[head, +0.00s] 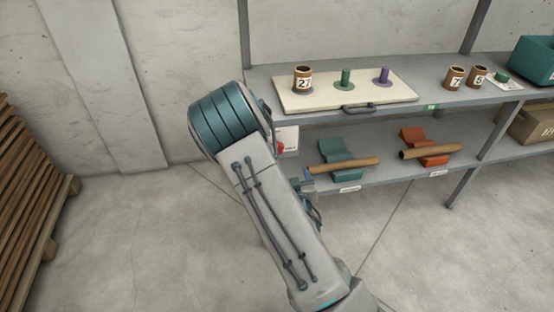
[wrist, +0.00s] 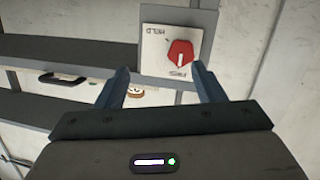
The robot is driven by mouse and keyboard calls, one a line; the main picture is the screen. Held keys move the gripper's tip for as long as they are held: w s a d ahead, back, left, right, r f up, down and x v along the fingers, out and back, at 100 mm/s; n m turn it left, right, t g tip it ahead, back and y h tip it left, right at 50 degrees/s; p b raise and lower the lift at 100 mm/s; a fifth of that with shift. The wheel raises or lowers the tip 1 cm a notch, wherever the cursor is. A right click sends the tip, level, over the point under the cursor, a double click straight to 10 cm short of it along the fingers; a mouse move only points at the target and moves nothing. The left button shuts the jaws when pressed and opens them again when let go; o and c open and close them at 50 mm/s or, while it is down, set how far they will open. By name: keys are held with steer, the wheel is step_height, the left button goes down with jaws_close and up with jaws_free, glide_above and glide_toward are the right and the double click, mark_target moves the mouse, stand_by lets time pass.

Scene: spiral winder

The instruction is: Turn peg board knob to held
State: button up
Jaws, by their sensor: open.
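The red knob (wrist: 180,53) sits on a white plate (wrist: 154,62) fixed at the shelf's end in the wrist view. The plate reads HELD upside down at its upper part and has a second, hard to read label at its lower edge. The knob's white mark points toward that lower label. My gripper (wrist: 163,74) is open and empty, its two fingers apart below the knob in the picture, with no clear contact. In the head view the knob (head: 281,148) shows beside my arm, which hides most of the gripper. The peg board (head: 400,94) lies on the upper shelf.
The board carries a brown spool marked 27 (head: 303,79), a green peg (head: 345,78) and a purple peg (head: 384,76). More spools (head: 454,78) stand to the right. Brown tubes lie on green (head: 335,149) and orange (head: 413,139) cradles below. Wood is stacked at far left.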

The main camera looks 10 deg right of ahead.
steer(key=w+a+f+n+t+y, duration=0.1)
steer(key=w+a+n+t+y, duration=0.1)
steer(key=w, duration=1)
steer(key=shift+w+n+b, duration=0.4)
steer(key=shift+n, duration=0.1)
steer(key=c, duration=1)
